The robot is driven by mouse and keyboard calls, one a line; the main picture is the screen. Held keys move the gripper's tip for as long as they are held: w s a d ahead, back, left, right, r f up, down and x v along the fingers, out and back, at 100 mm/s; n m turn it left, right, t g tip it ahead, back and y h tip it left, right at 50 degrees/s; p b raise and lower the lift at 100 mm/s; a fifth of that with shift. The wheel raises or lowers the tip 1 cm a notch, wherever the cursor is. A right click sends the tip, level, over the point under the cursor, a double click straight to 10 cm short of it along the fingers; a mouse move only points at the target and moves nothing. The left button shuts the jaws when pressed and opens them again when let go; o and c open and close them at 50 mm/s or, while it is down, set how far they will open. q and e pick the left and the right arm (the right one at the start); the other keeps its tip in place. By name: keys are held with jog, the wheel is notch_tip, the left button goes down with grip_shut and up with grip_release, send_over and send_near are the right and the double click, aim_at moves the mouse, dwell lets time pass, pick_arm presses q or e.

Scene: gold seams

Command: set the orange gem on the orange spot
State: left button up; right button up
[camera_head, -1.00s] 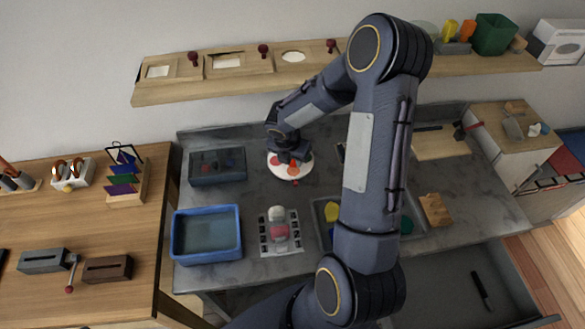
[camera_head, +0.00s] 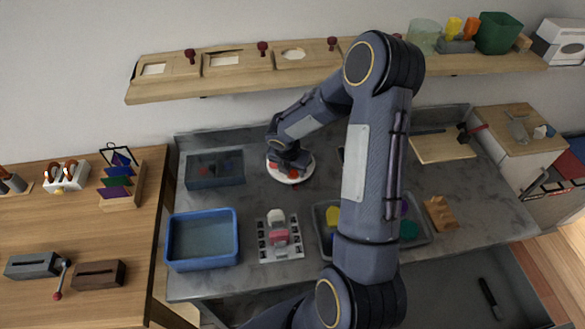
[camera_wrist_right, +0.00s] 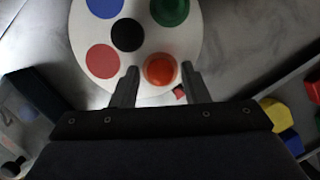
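The orange gem (camera_wrist_right: 160,70) is a round, orange-red piece on a white round plate (camera_wrist_right: 85,45). It appears to sit on the plate's orange spot, which it mostly hides. Blue, green, black and red spots show around it. My right gripper (camera_wrist_right: 160,72) is open, with one finger on each side of the gem and a narrow gap to each. In the head view the right gripper (camera_head: 290,165) is low over the plate (camera_head: 272,168) and covers much of it. My left gripper is out of view.
A blue bin (camera_head: 203,266) and a dark tray (camera_head: 215,183) stand left of the plate. A tray (camera_head: 322,228) with coloured pieces is partly behind my right arm. A wooden shelf (camera_head: 230,86) runs along the wall.

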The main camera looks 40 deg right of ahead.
jog(key=shift+o, duration=0.5)
jog(key=shift+r, duration=0.1)
jog(key=shift+r, duration=0.3)
jog(key=v, duration=1.1)
jog(key=shift+r+p, duration=0.3)
jog(key=shift+p, duration=0.05)
jog(key=shift+s+a+f, duration=0.1)
